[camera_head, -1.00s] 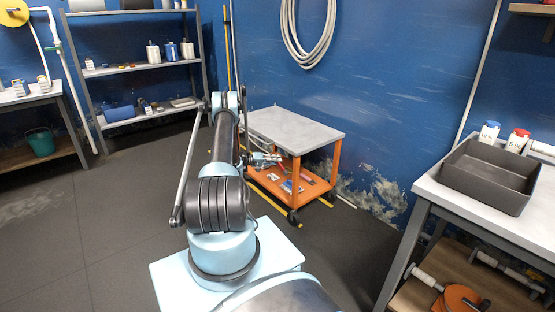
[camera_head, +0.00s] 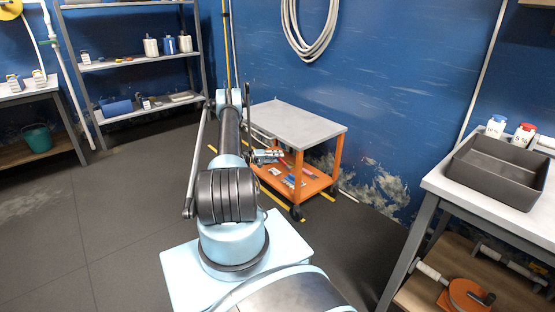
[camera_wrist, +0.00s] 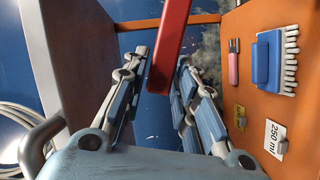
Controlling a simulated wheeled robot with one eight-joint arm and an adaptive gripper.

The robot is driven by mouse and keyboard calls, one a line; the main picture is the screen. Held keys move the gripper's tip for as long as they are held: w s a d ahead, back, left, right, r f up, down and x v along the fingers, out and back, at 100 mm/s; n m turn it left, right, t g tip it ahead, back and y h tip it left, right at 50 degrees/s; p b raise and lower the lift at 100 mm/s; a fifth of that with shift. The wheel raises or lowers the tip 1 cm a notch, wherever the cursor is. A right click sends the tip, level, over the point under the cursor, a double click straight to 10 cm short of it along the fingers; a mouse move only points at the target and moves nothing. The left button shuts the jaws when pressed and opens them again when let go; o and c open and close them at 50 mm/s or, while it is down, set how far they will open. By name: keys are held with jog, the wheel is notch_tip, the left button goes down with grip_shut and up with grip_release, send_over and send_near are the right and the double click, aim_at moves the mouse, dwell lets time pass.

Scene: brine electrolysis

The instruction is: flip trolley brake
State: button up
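The trolley has a grey top (camera_head: 297,122) and an orange lower shelf (camera_head: 313,186); it stands by the blue wall in the camera_head view. My gripper (camera_head: 266,156) is at the trolley's left side, between top and shelf. In the camera_wrist view my gripper (camera_wrist: 161,58) is open, its two jointed fingers apart. A red bar (camera_wrist: 172,40), perhaps the brake lever, comes in from the top and its end shows between the fingers. I cannot tell whether they touch it. The grey top (camera_wrist: 75,60) is at left and the orange shelf (camera_wrist: 250,120) at right.
On the shelf are a blue brush (camera_wrist: 268,62), a pink-handled tool (camera_wrist: 233,68) and a "250 ml" tag (camera_wrist: 275,139). A metal handle (camera_wrist: 38,140) is close to my gripper's left. A bench with a dark tray (camera_head: 497,172) stands right. Floor at left is clear.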

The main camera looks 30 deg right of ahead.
jog(key=shift+a, duration=0.1)
jog(key=v, duration=1.2)
jog(key=shift+w, duration=0.1)
dwell(0.3)
